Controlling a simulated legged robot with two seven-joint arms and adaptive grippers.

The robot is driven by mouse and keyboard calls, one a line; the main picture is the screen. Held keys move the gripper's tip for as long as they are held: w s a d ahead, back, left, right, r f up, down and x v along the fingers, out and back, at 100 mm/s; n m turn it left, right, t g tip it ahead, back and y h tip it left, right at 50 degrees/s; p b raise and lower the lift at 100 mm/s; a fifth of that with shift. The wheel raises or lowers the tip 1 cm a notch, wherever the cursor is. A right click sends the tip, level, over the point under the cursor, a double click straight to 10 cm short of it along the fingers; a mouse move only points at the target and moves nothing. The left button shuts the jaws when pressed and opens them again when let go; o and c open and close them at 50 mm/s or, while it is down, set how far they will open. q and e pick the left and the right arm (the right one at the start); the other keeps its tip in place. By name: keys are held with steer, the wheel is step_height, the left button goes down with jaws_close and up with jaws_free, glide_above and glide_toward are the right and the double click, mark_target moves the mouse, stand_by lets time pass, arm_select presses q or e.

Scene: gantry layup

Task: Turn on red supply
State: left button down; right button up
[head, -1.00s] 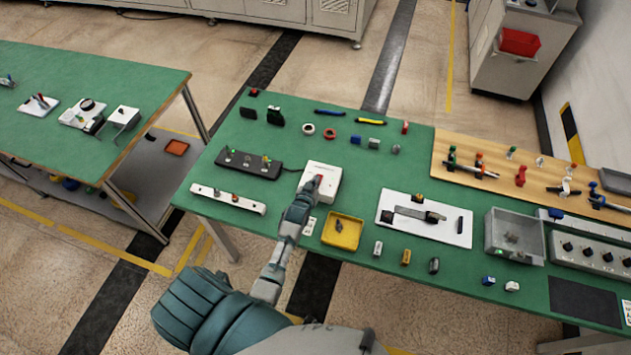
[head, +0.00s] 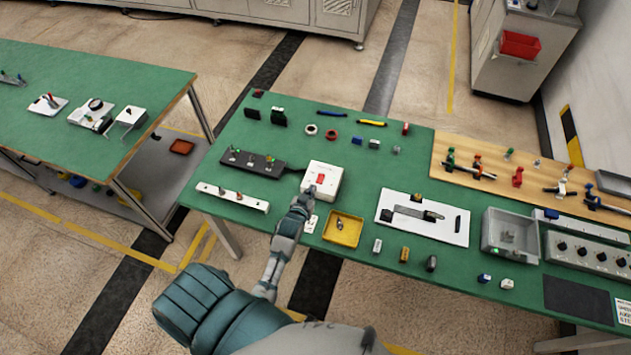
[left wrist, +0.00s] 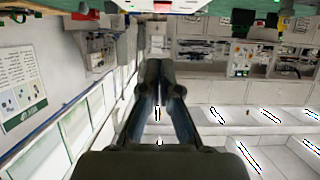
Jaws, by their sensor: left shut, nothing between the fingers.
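The supply is a white box (head: 332,194) with a red switch (head: 320,178) on its top, standing on the green table in the head view. My left gripper (head: 306,194) is at the box's near left edge, just short of the red switch. Its fingers are shut with nothing between them. They also show closed together in the left wrist view (left wrist: 158,66). Whether the fingertips touch the box cannot be told. Whether the switch is lit or pressed is too small to tell. My right gripper is not in view.
A yellow tray (head: 329,236) stands close at the right of my left gripper. A black switch strip (head: 268,166) and a white strip (head: 215,192) lie to its left. A white board (head: 453,225) lies further right. Some bare green tabletop surrounds the box.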

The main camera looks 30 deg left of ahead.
arm_select(q)
steer(key=s, duration=0.2)
steer(key=shift+s+r, duration=0.15)
steer(key=shift+s, duration=0.15)
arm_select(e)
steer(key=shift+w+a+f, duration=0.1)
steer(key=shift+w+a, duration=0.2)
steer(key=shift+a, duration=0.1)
arm_select(q)
steer(key=shift+d, duration=0.15)
